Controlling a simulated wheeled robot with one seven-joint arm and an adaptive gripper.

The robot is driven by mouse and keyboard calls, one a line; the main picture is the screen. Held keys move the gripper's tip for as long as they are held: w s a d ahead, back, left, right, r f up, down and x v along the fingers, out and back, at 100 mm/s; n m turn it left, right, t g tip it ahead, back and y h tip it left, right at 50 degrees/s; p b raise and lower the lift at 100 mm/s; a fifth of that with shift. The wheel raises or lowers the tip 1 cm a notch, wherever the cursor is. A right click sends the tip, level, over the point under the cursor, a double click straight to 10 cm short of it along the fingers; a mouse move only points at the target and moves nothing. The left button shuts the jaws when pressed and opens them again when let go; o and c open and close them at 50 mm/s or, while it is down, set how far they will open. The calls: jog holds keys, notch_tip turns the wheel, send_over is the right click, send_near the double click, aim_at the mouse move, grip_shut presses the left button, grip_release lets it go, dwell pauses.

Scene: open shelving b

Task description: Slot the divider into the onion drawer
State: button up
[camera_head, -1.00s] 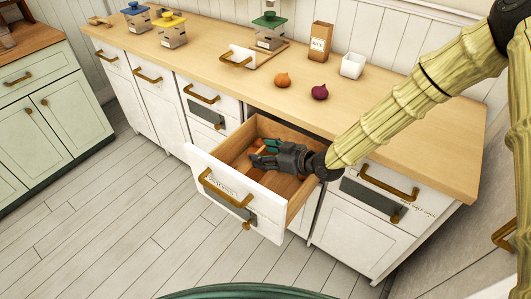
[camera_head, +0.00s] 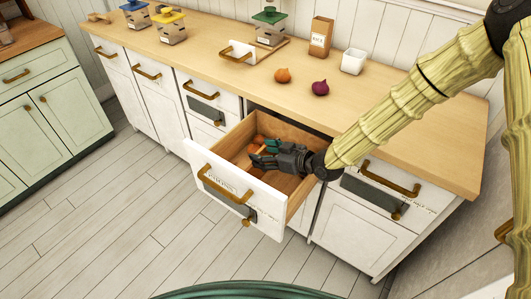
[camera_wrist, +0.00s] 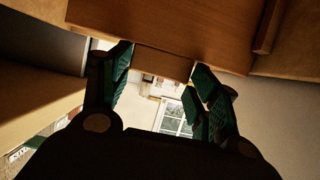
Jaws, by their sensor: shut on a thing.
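The drawer (camera_head: 252,206), with a white front and a wooden inside, is pulled open below the counter. My gripper (camera_head: 263,154) is inside the drawer's opening, its teal fingers pointing left in the head view. In the wrist view my gripper (camera_wrist: 163,80) has its fingers on either side of a wooden piece (camera_wrist: 165,63), which I take to be the divider. Most of the divider is hidden in the head view, so I cannot tell whether it sits in a slot. Brown rounded shapes (camera_head: 257,139), perhaps onions, lie behind the fingers in the drawer.
On the counter stand an orange onion (camera_head: 283,75), a purple onion (camera_head: 320,88), a white cup (camera_head: 353,62) and a brown box (camera_head: 321,39). Lidded jars (camera_head: 270,28) stand farther left. The drawer walls lie close around my gripper. The floor at the front left is clear.

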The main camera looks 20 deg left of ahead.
jog(key=shift+f, duration=0.2)
jog(key=o, duration=1.5)
jog(key=shift+d, duration=0.1)
jog(key=v, duration=1.2)
jog(key=shift+r, duration=0.15)
